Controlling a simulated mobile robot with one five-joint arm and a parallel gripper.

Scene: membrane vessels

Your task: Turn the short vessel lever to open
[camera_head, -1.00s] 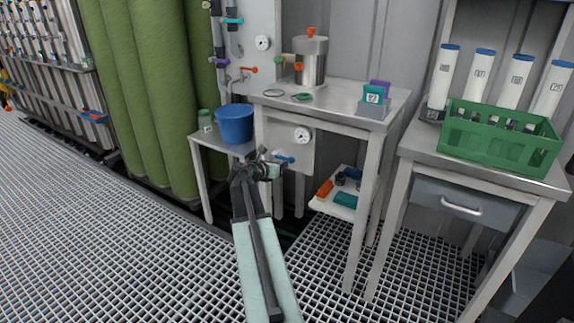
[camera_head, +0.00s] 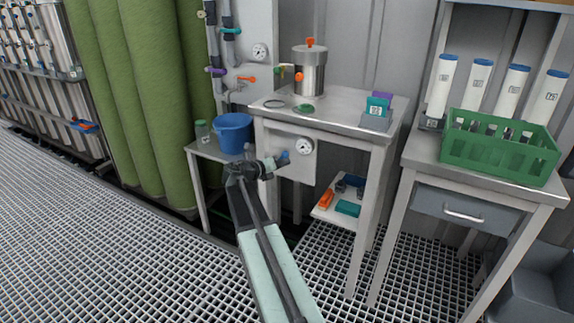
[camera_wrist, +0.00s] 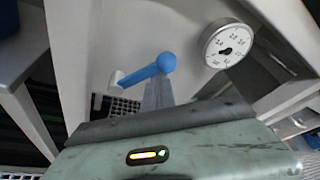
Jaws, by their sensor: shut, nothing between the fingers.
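A blue lever (camera_wrist: 147,71) sits on the light panel (camera_wrist: 85,30) under the steel table. In the wrist view it lies nearly level, with a rounded blue end at right and a pale tip at left. In the head view only a bit of the lever (camera_head: 284,155) shows behind my gripper. My gripper (camera_head: 272,164) is shut and empty in front of the panel. In the wrist view its fingers (camera_wrist: 158,92) reach up to just below the lever's rounded end; I cannot tell whether they touch. A short steel vessel (camera_head: 309,74) with orange fittings stands on the table above.
A round gauge (camera_wrist: 228,46) is on the panel right of the lever. A blue bucket (camera_head: 234,131) stands on a low side table at left. The table legs (camera_head: 364,215) and a low shelf (camera_head: 335,211) with small items are at right. The grating floor in front is clear.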

